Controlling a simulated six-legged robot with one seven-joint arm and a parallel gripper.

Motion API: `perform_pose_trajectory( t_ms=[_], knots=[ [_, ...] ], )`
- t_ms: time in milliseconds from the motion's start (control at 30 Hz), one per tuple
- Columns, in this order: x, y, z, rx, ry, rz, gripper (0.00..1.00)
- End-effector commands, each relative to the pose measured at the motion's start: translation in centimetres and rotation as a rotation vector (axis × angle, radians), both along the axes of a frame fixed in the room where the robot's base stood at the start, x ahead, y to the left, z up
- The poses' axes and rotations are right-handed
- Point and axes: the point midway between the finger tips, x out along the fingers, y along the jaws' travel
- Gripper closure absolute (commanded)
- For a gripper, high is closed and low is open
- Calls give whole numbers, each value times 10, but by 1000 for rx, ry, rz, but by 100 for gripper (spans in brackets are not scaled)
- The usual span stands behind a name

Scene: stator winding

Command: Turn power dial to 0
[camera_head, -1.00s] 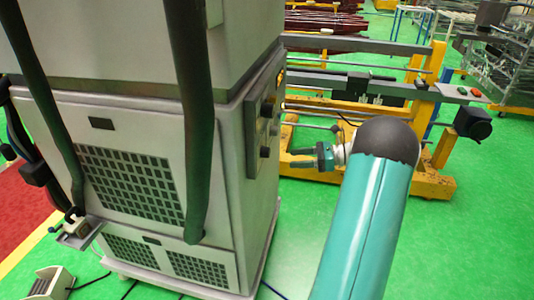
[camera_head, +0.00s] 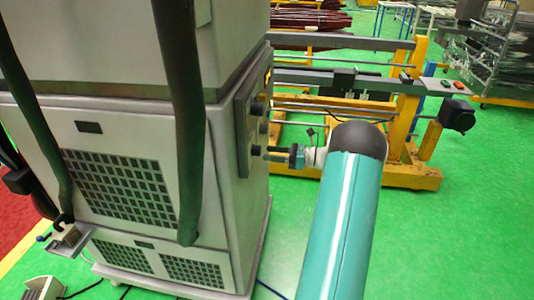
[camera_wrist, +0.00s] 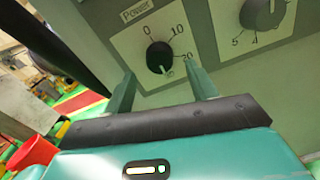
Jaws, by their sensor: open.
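The power dial (camera_wrist: 159,57) is a black round knob on a white plate headed "Power", with marks 0, 10 and 20 and a lower mark I cannot read clearly. Its pointer appears to face down, away from 0. My gripper (camera_wrist: 161,74) is open, its two green fingers spread at the lower left and right of the dial, with nothing between them. I cannot tell whether they touch it. In the head view my gripper (camera_head: 277,155) is close to the control panel (camera_head: 242,125) on the cabinet's right side, level with its lower knob (camera_head: 256,150).
A second dial (camera_wrist: 263,12) sits right of the power dial. The large grey cabinet (camera_head: 120,125) has thick dark hoses (camera_head: 186,150) in front. A yellow-framed machine (camera_head: 400,120) stands behind my arm. Green floor is clear at right.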

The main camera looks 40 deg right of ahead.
Motion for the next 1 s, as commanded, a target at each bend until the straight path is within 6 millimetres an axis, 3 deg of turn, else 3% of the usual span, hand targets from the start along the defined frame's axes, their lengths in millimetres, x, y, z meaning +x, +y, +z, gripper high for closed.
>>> perform_pose_trajectory(
  t_ms=[200,467,700,1000],
  knots=[
    [17,13,0,-1,-1,1,43],
    [18,14,0,-1,-1,0,43],
    [17,14,0,-1,0,0,87],
    [17,14,0,-20,-14,0,87]
  ],
)
